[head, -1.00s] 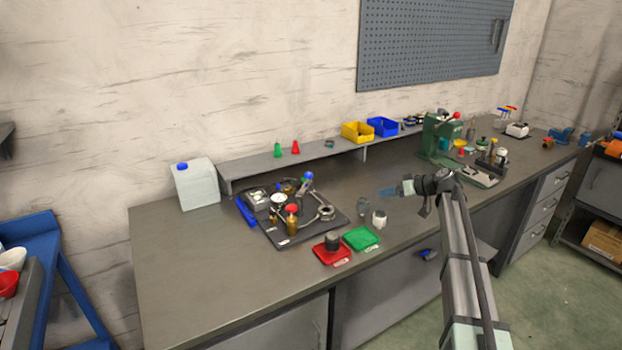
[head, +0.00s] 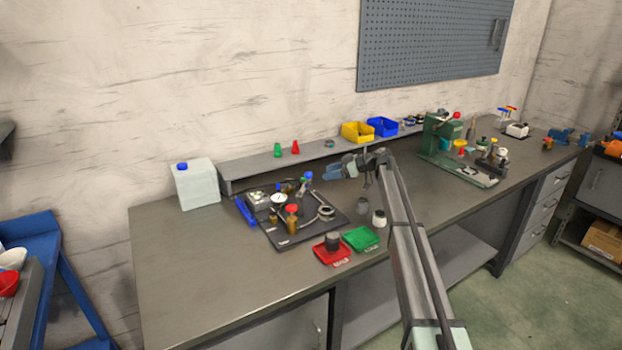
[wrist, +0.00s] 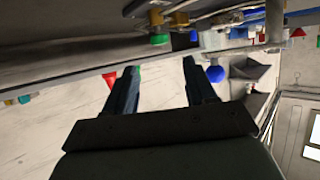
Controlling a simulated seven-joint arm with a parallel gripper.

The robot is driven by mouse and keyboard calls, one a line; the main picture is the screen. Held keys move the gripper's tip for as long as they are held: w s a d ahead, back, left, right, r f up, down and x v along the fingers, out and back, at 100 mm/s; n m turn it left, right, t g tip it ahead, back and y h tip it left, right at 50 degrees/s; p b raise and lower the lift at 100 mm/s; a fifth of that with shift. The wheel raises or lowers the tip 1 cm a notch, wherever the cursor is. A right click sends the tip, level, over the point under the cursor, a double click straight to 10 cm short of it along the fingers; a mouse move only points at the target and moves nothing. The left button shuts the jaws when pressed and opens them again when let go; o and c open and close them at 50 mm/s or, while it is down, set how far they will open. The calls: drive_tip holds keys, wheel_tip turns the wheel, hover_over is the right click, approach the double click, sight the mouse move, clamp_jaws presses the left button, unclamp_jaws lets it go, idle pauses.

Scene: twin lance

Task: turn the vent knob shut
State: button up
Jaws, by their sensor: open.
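A black plate (head: 283,240) on the bench carries a small rig with a round white gauge (head: 278,198), brass fittings, a red knob (head: 292,209) and blue and green knobs (head: 308,177). Which of these is the vent knob I cannot tell. My gripper (head: 328,173) is above the bench, right of the rig and apart from it, with its fingers pointing left. In the wrist view its two dark fingers (wrist: 160,66) are spread with nothing between them.
Red (head: 330,257) and green (head: 361,239) trays stand in front of the rig. Behind it, a raised shelf (head: 250,170) holds green and red cones and yellow and blue bins. A white jug (head: 195,186) stands left. A green press (head: 440,135) stands right. The bench's left front is clear.

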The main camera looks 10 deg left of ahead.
drive_tip(key=x, duration=0.9)
drive_tip(key=c, duration=1)
drive_tip(key=shift+s+m+t, duration=0.4)
drive_tip(key=shift+m+t, duration=0.4)
drive_tip(key=shift+t, duration=0.1)
drive_tip(key=shift+m+t, duration=0.7)
drive_tip(key=shift+t, duration=0.2)
drive_tip(key=shift+w, duration=0.1)
drive_tip(key=o, duration=1)
